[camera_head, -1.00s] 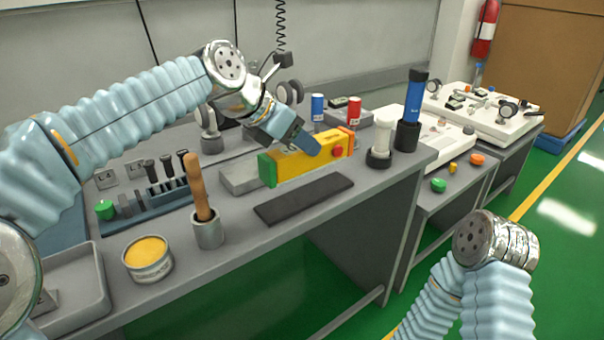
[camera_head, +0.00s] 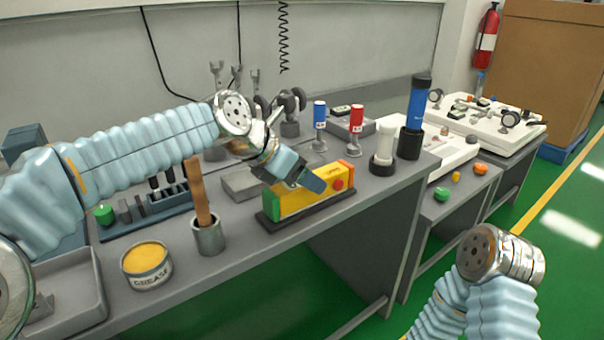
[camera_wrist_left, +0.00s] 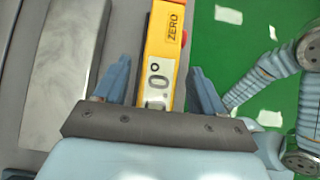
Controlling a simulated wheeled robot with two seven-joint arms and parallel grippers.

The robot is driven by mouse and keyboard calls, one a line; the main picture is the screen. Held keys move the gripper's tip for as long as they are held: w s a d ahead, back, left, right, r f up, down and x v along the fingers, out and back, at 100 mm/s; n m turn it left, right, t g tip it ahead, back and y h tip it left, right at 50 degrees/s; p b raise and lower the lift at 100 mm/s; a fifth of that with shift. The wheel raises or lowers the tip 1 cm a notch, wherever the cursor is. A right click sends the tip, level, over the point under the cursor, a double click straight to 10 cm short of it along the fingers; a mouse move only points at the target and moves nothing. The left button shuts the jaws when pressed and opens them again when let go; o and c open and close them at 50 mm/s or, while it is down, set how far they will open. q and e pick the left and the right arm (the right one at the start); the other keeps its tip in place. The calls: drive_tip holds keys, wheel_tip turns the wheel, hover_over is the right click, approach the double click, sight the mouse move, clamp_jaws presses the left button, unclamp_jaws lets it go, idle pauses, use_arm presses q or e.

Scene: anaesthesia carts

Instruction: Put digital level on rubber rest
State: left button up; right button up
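The digital level (camera_head: 292,203) is a long yellow bar with a green end and a red button. It stands along the rubber rest (camera_head: 312,215), a flat black strip near the bench's front edge, and seems to touch it. My left gripper (camera_head: 312,181) is over the level from above. In the left wrist view its two fingers (camera_wrist_left: 160,68) stand apart on either side of the level (camera_wrist_left: 164,55), with gaps beside it. The level's display and ZERO label face up there. My right gripper is out of view; only part of that arm shows.
A grey block (camera_head: 240,184) lies behind the level. A grease tin (camera_head: 147,266) and a cup with a wooden handle (camera_head: 208,238) stand to the left.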

use_arm(q)
drive_tip(key=shift+s+a+r, duration=0.1)
drive_tip(key=shift+a+r, duration=0.05)
drive_tip(key=shift+r, duration=0.15)
drive_tip(key=p+v, duration=0.1)
drive_tip(key=v, duration=1)
drive_tip(key=shift+a, duration=0.2)
drive_tip(key=shift+s+r, duration=0.1)
drive_tip(key=shift+s, duration=0.05)
